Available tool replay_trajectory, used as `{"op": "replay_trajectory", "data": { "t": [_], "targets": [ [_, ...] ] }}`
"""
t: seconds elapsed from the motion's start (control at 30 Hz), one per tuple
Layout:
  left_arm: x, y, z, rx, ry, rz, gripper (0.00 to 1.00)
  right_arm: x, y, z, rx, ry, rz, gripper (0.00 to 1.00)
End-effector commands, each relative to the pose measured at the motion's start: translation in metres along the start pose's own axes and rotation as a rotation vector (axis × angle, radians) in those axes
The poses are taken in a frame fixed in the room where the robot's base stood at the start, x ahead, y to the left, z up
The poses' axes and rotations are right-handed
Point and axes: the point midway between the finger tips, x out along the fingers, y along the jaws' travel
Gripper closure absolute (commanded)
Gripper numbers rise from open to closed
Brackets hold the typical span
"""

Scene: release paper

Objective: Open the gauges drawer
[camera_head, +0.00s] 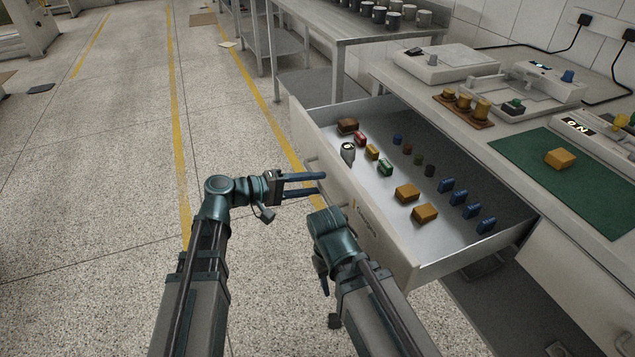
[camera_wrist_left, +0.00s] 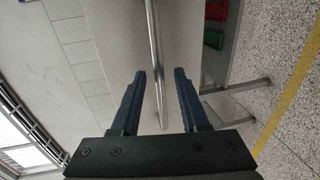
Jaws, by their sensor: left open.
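The drawer (camera_head: 400,285) stands pulled well out from under the workbench, its inside showing. A long metal handle bar (camera_wrist_left: 154,60) runs along the drawer front. My left gripper (camera_head: 320,184) is open at the drawer front, near the handle. In the left wrist view, the bar shows in the gap between the two fingers (camera_wrist_left: 160,75), with space on both sides; I cannot tell how deep it lies between them. My right arm (camera_head: 335,238) is bent close to the drawer front; its fingers are mostly hidden.
On the bench, a green mat (camera_head: 590,190) bears an orange block (camera_head: 560,158); scales stand behind. A metal table (camera_head: 390,36) stands behind.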

Motion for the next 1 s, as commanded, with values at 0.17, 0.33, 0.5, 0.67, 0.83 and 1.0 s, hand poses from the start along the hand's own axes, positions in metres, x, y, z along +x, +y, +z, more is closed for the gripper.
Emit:
{"op": "replay_trajectory", "data": {
  "t": [0.17, 0.33, 0.5, 0.67, 0.83, 1.0],
  "targets": [
    [-0.04, 0.002, 0.0, -0.001, 0.006, 0.0, 0.55, -0.01, 0.001, 0.001, 0.0, 0.0, -0.002, 0.5],
    [-0.076, 0.002, 0.0, -0.001, 0.005, 0.001, 0.55, -0.017, 0.001, 0.001, 0.001, 0.0, -0.003, 0.5],
    [-0.104, 0.002, 0.0, 0.0, 0.004, 0.0, 0.55, -0.022, 0.002, 0.001, 0.001, 0.0, -0.004, 0.5],
    [-0.119, 0.001, 0.0, -0.001, 0.002, 0.0, 0.55, -0.025, 0.002, 0.002, 0.001, 0.0, -0.005, 0.5],
    [-0.124, 0.0, 0.0, 0.0, 0.001, 0.0, 0.55, -0.025, 0.002, 0.002, 0.001, 0.0, -0.005, 0.5],
    [-0.124, 0.0, 0.0, 0.0, 0.0, 0.0, 0.55, -0.025, 0.002, 0.002, 0.001, 0.0, -0.005, 0.5]
  ]
}}
